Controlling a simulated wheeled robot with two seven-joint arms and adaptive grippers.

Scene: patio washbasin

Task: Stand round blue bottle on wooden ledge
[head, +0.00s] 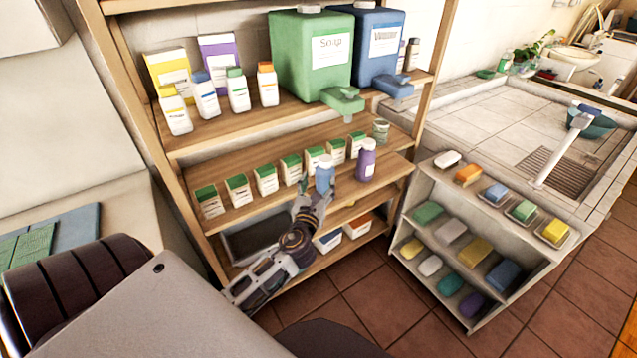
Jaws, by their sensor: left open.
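The round blue bottle (325,170) stands upright, apparently on the front part of the middle wooden ledge (243,213). A purple bottle (366,161) stands to its right on the same ledge. My left gripper (317,190) is open, with its fingers at the lower part of the blue bottle. The fingers and wrist hide the bottle's base, and I cannot tell whether they touch it. My right gripper is not in view.
Several small green-topped boxes (266,179) stand in a row behind the bottles. The upper shelf holds a green soap tank (311,60), a blue tank (375,50) and small bottles. A low rack of soaps and sponges (410,215) stands at right.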

